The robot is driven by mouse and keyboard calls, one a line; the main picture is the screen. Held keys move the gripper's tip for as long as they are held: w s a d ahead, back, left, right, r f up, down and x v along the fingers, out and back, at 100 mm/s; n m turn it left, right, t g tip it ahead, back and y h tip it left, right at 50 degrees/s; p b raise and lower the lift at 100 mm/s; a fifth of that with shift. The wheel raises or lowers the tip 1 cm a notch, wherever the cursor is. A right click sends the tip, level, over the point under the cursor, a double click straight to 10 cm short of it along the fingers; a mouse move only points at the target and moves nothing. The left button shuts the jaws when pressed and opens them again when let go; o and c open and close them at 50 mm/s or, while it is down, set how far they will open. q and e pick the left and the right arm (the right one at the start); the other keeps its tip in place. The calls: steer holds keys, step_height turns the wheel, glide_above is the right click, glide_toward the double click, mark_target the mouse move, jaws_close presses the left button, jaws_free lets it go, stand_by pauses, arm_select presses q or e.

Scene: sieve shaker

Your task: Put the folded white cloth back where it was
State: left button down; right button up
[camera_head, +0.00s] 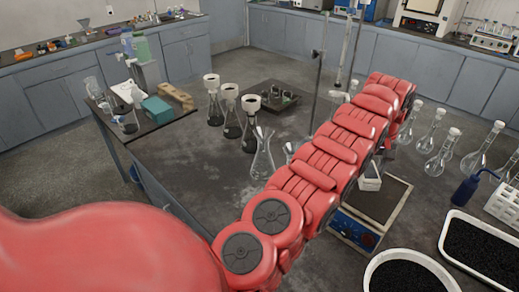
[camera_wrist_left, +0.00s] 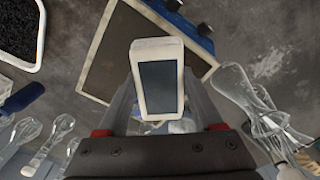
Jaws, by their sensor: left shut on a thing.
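My left gripper (camera_wrist_left: 165,125) is shut on a white, block-like thing (camera_wrist_left: 158,80) with a dark grey rectangular face. It does not look clearly like a folded cloth. In the head view the held thing (camera_head: 370,178) shows white below my red arm, over the flat dark plate of a blue-fronted device (camera_head: 375,208). The same plate lies below it in the wrist view (camera_wrist_left: 118,62); I cannot tell whether they touch. My arm hides most of the gripper in the head view. A pale, flat thing (camera_head: 127,91) lies on the left table end; whether it is cloth is unclear. My right gripper is not in view.
Glass flasks (camera_head: 437,160) stand right of the device, with a blue wash bottle (camera_head: 466,190) and a white tray of black grains (camera_head: 483,248). A white bowl of black grains (camera_head: 405,275) is in front. An empty conical flask (camera_head: 263,158) and a stand rod (camera_head: 318,75) are close to my arm.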

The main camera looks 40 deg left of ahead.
arm_select(q)
steer(key=shift+d+r, duration=0.1)
steer(key=shift+r, duration=0.05)
steer(key=shift+a+m, duration=0.2)
steer(key=shift+m, duration=0.1)
steer(key=shift+s+d, duration=0.1)
steer(key=shift+d, duration=0.2)
steer(key=shift+a+r+m, duration=0.15)
steer(key=shift+a+m, duration=0.1)
steer(key=shift+m, duration=0.15)
steer(key=shift+d, duration=0.3)
